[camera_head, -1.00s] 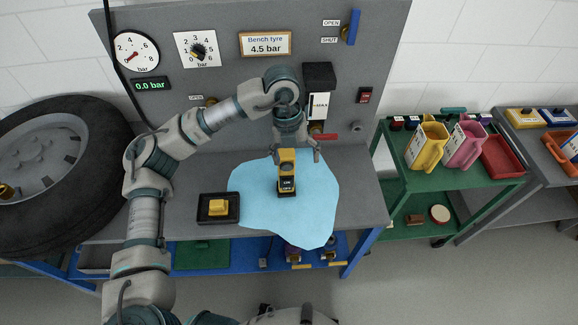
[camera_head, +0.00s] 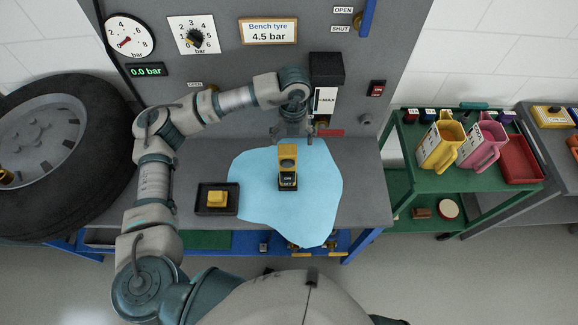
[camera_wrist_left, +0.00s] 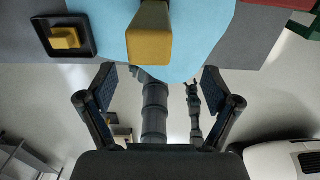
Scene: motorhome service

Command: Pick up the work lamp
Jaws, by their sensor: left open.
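The work lamp (camera_head: 288,170), yellow on top with a black base, stands upright on a light blue cloth (camera_head: 325,205) on the grey bench. My left gripper (camera_head: 292,136) is just behind the lamp in the head view, with its fingers apart and nothing between them. In the left wrist view the lamp's yellow part (camera_wrist_left: 149,38) is at the top, beyond the open fingers of the left gripper (camera_wrist_left: 158,85) and roughly in line with the gap. I see no contact.
A black tray (camera_head: 204,209) with a yellow block lies left of the cloth. A tyre (camera_head: 105,150) stands at the left. A gauge panel (camera_head: 235,70) rises behind the bench. A green cart (camera_head: 400,165) with yellow and pink jugs stands at the right.

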